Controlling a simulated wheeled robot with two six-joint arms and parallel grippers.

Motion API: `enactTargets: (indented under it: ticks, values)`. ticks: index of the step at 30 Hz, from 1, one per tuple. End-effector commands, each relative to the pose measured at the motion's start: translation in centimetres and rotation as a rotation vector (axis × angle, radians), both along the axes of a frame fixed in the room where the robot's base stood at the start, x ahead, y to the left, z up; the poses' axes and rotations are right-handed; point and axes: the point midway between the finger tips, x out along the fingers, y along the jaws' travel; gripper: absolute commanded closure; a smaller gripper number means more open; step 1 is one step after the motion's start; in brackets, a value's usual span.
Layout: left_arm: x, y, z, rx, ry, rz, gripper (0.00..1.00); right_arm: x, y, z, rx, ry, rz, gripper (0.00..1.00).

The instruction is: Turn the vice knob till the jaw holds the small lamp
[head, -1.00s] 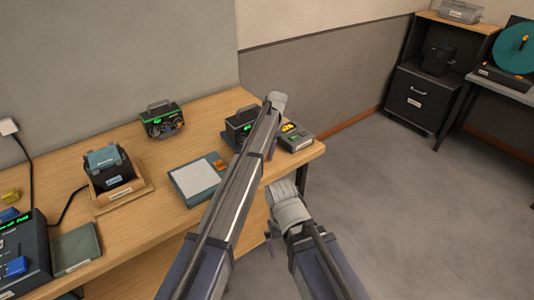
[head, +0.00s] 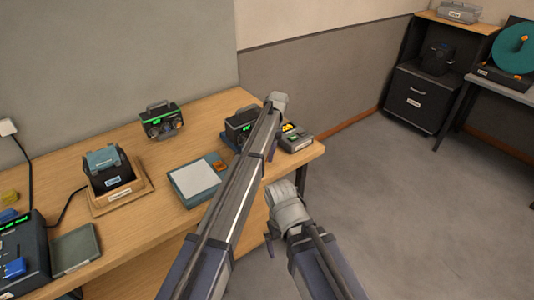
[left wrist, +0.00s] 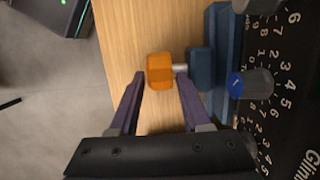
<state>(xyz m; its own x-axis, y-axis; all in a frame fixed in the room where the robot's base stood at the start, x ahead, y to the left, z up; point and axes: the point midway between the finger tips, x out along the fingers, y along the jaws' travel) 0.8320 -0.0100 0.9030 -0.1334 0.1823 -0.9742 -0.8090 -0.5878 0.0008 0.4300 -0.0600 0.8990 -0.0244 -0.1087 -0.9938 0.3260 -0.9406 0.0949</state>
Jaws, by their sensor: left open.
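In the left wrist view an orange block-shaped knob (left wrist: 160,69) sits on a short metal shaft. The shaft runs right into a blue vice-like body (left wrist: 218,70). My left gripper (left wrist: 160,78) is open, with one purple finger on each side of the knob. Gaps show between the fingers and the knob. I cannot make out the small lamp in either view.
Right of the vice is a black numbered panel (left wrist: 292,100) with a blue-and-grey knob (left wrist: 250,85). On the wooden table (head: 150,225) stand a green-lit device (head: 161,121), a black box on a wooden base (head: 120,199) and a pale pad (head: 194,180). The floor to the right is clear.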

Motion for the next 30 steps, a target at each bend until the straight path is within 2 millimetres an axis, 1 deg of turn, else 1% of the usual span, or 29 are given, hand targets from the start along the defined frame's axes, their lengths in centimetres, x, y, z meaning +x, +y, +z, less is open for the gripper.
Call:
enactTargets:
  ticks: [5, 8, 18, 21, 24, 30]
  values:
    - [0.1, -0.1, 1.0, 0.000, 0.000, 0.000, 0.53, 0.0, 0.0, 1.0, 0.000, 0.000, 0.000, 0.00]
    - [0.3, -0.3, 1.9, 0.000, 0.000, 0.000, 0.53, 0.0, 0.0, 1.9, 0.000, 0.000, 0.000, 0.00]
    - [0.8, -1.1, 6.4, 0.000, 0.000, 0.000, 0.53, 0.0, 0.0, 6.4, 0.000, 0.000, 0.000, 0.00]
    - [0.9, -1.3, 7.3, -0.001, 0.001, 0.000, 0.53, 0.0, 0.0, 7.3, 0.000, 0.000, 0.000, 0.00]
    - [1.0, -1.4, 7.7, -0.001, 0.001, 0.000, 0.53, 0.0, 0.0, 7.6, 0.000, 0.000, 0.000, 0.00]
    - [1.0, -1.4, 7.5, -0.001, 0.001, 0.000, 0.53, 0.0, 0.0, 7.5, 0.000, 0.000, 0.000, 0.00]
